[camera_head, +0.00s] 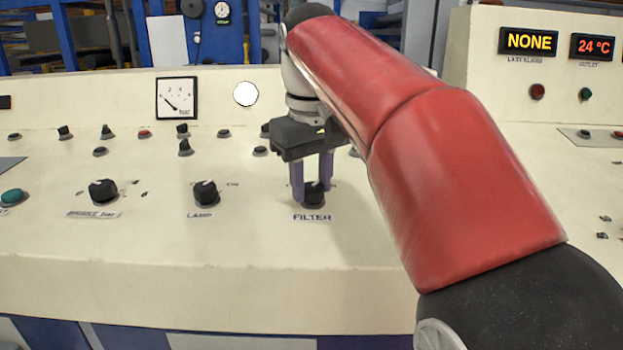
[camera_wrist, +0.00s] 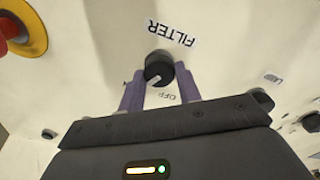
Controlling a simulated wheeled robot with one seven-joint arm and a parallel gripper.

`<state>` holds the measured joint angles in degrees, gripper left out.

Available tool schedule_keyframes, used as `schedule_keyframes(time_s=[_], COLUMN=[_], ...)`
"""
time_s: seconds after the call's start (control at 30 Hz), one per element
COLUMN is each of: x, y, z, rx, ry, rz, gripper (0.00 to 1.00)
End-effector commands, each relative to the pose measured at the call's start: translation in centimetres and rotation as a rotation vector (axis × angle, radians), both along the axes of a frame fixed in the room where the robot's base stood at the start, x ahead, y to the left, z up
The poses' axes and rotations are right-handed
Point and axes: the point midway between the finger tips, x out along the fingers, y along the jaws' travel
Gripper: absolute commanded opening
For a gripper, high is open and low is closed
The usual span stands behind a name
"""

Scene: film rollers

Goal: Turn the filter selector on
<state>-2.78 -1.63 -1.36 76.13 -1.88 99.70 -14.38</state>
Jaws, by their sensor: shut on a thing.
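The filter selector (camera_head: 313,188) is a black rotary knob on the cream console, above a label reading FILTER. My gripper (camera_head: 312,195) points down at it, with one purple finger on each side. In the wrist view the fingers (camera_wrist: 160,80) are closed on the sides of the knob (camera_wrist: 158,66). A white pointer mark on the knob faces the lower left there, and an OFF label (camera_wrist: 168,97) lies just below the knob. The ON marking cannot be made out in either view.
The lamp knob (camera_head: 206,193) and another black knob (camera_head: 102,191) stand to the left. Small buttons and switches (camera_head: 185,147) line the panel behind. A red button with a yellow collar (camera_wrist: 20,30) shows in the wrist view. The console front edge is clear.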

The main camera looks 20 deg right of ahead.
Motion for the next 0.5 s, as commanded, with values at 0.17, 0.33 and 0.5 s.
schedule_keyframes(time_s=[0.17,0.33,0.5], x=[0.01,0.0,0.0], y=[0.0,-0.01,-0.01], z=[0.07,0.05,0.03], rx=[0.001,0.001,0.0], ry=[-0.002,-0.002,-0.001], rz=[-0.001,-0.001,0.0], gripper=[0.35,0.55,0.55])
